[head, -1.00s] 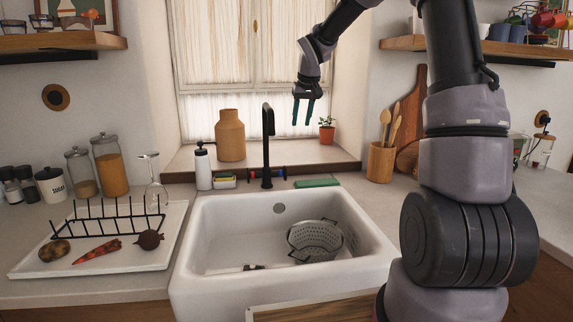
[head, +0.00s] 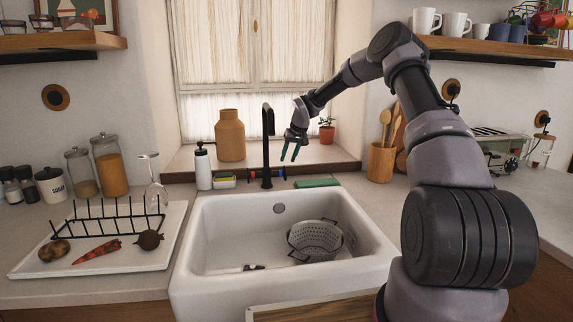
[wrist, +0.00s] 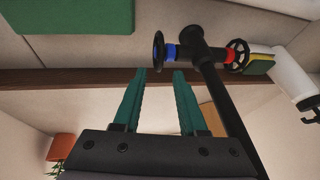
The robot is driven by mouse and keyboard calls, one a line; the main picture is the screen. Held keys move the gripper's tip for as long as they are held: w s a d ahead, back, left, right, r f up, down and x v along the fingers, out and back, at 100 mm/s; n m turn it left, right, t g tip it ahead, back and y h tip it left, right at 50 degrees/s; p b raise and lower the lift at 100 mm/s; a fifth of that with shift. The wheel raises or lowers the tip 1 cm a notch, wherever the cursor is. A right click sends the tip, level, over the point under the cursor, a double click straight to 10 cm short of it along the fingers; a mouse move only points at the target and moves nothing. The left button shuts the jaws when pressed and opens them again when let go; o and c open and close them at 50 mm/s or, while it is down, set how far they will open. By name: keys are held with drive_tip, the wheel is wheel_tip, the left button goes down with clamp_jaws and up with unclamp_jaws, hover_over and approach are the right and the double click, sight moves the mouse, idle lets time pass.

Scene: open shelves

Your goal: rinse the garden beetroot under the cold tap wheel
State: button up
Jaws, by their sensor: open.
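The dark round beetroot (head: 150,239) lies on the white draining tray (head: 120,263) at the left, beside a carrot. The black tap (head: 268,140) stands behind the sink. Its blue-marked cold wheel (head: 282,173) is at the right of its base; it also shows in the wrist view (wrist: 158,50). A red-marked wheel (wrist: 237,55) is on the other side. My gripper (head: 290,153) is open and empty, just above the cold wheel and right of the spout. In the wrist view my fingertips (wrist: 159,72) point at the cold wheel, apparently without touching it.
The white sink (head: 215,225) holds a metal colander (head: 315,240). A green sponge (head: 317,183) lies right of the tap; a soap bottle (head: 202,165) stands left. A potato (head: 54,250), the carrot (head: 97,252) and a wine glass (head: 154,185) are around the black rack.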

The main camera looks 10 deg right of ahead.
sight(282, 173)
drive_tip(key=x, duration=0.3)
drive_tip(key=shift+w+f, duration=0.1)
drive_tip(key=shift+f, duration=0.2)
clamp_jaws()
drive_tip(key=shift+a, duration=0.1)
drive_tip(key=shift+s+a+f+t, duration=0.2)
drive_tip(key=shift+s+t, duration=0.4)
drive_tip(key=shift+t, duration=0.4)
drive_tip(key=shift+s+d+f+t, duration=0.15)
drive_tip(key=shift+d+t, duration=0.05)
drive_tip(key=shift+t, duration=0.2)
